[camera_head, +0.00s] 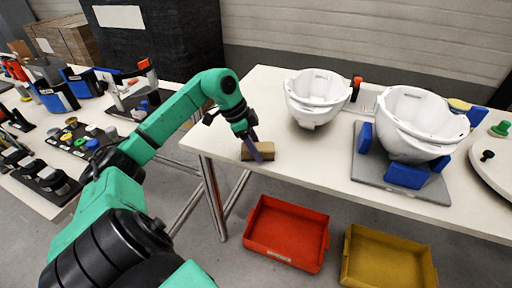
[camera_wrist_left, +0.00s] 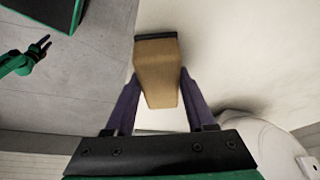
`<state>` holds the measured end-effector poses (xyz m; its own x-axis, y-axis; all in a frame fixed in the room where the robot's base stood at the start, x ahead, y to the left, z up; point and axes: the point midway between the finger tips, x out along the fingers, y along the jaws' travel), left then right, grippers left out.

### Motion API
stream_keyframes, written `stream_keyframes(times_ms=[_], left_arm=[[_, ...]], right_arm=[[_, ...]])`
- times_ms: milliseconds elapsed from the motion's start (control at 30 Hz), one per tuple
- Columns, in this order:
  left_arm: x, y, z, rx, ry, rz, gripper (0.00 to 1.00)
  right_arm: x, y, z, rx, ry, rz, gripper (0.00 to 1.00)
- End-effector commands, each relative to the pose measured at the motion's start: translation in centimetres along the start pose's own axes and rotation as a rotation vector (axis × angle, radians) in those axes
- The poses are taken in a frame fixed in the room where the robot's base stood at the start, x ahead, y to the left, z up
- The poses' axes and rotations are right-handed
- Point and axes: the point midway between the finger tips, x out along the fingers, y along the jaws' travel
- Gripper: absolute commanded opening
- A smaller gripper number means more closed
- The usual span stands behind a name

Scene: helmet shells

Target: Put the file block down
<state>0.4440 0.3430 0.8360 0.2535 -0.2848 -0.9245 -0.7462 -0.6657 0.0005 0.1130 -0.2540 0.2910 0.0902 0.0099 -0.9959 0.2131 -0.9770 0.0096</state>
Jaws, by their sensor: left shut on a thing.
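The file block (camera_head: 262,155) is a tan block near the left front corner of the white table (camera_head: 300,166). My left gripper (camera_head: 256,150) points down and is shut on it. In the left wrist view the tan block (camera_wrist_left: 158,80), with a dark strip at its far end, sits between the two purple fingers. Whether its underside touches the table or hangs just above it, I cannot tell. My right gripper (camera_wrist_left: 34,56) appears small at the left of the wrist view; its jaw state is unclear.
A white helmet shell (camera_head: 316,98) stands to the right of the block. Another shell (camera_head: 420,122) sits in a grey fixture with blue pads (camera_head: 408,176). Red (camera_head: 288,257) and yellow (camera_head: 386,282) trays lie below the table edge. Bare tabletop surrounds the block.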

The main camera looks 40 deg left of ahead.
Motion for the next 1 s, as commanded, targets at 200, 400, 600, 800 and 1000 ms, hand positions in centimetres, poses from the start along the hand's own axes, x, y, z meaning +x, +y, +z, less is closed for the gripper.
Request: stream_keyframes(times_ms=[200,400,600,800,1000], left_arm=[[0.2,0.0,0.1,0.0,-0.001,0.0,0.85],[0.2,0.0,0.1,0.0,-0.001,0.0,0.85],[-0.9,-0.1,0.0,0.0,-0.001,-0.004,0.85],[-6.0,-0.1,0.0,0.0,-0.002,-0.007,0.85],[-10.8,-0.1,-0.1,-0.001,-0.002,-0.004,0.85]], right_arm=[[0.1,0.2,0.0,-0.001,0.0,0.002,0.5],[0.1,0.4,0.1,-0.001,-0.001,0.006,0.5],[-0.1,0.6,0.1,-0.001,-0.001,0.008,0.5],[0.0,0.7,0.1,0.0,-0.001,0.009,0.5],[-0.5,0.7,0.1,0.0,-0.001,0.009,0.5]])
